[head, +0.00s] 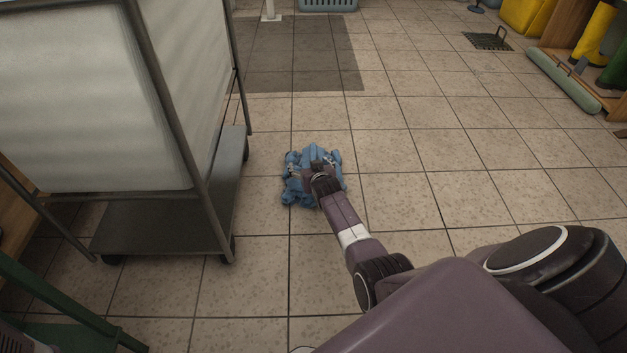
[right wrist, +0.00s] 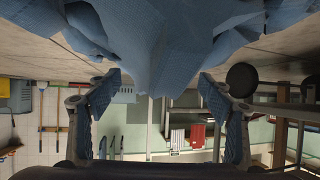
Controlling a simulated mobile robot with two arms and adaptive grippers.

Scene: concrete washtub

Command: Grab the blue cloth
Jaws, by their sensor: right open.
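The blue cloth (head: 297,190) lies crumpled on the tiled floor, near the middle of the head view. My right gripper (head: 319,168) reaches down over it and hides part of its middle. In the right wrist view, the cloth (right wrist: 165,35) fills the top middle, and a fold hangs toward the space between the two fingers. The right gripper's fingers (right wrist: 160,82) are spread wide apart, one on each side of this fold. I cannot tell whether they touch the cloth. My left gripper is not in view.
A wheeled cart (head: 225,165) with a large pale bin stands close to the cloth's left. A green frame (head: 60,305) is at the lower left. A floor drain (head: 487,40), yellow boots (head: 594,35) and a blue basket (head: 328,4) are farther off. Floor right of the cloth is clear.

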